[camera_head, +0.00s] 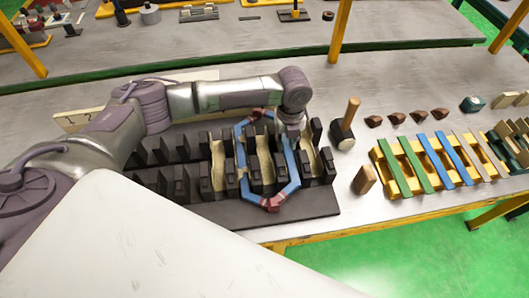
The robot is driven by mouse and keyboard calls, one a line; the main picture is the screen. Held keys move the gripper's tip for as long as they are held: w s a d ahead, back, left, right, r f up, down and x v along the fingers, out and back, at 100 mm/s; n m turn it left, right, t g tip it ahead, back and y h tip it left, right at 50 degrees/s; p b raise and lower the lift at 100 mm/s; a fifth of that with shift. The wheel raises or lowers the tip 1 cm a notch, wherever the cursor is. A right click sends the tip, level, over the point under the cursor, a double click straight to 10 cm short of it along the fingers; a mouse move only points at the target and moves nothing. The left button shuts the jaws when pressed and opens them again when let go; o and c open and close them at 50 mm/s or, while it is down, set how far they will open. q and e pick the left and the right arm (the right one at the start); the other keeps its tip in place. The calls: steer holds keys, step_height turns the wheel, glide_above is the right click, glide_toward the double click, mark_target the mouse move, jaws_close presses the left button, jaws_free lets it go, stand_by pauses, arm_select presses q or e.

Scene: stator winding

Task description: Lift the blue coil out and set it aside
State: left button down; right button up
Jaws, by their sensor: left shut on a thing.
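The blue coil (290,168) is a six-sided ring with dark red ends. It lies around several black teeth of the stator block (225,213), towards its right side. I cannot tell whether its sides sit in the slots or slightly above them. My left gripper (289,122) points down at the coil's far right part and is shut on it. The fingertips are partly hidden behind the teeth and the wrist. My right gripper is not in view.
A mallet (348,120) stands right of the block, with a wooden block (364,180) nearby. Several brown pieces (396,118) lie behind a yellow rack (404,190) of coloured strips. Bare tabletop (390,85) shows at the back right.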

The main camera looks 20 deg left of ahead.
arm_select(q)
step_height(320, 180, up, 9)
steer(key=shift+w+b, duration=0.1)
steer(key=shift+b, duration=1.1)
steer(key=shift+r, duration=0.55)
steer(key=shift+f, duration=0.1)
steer(key=shift+f, duration=0.4)
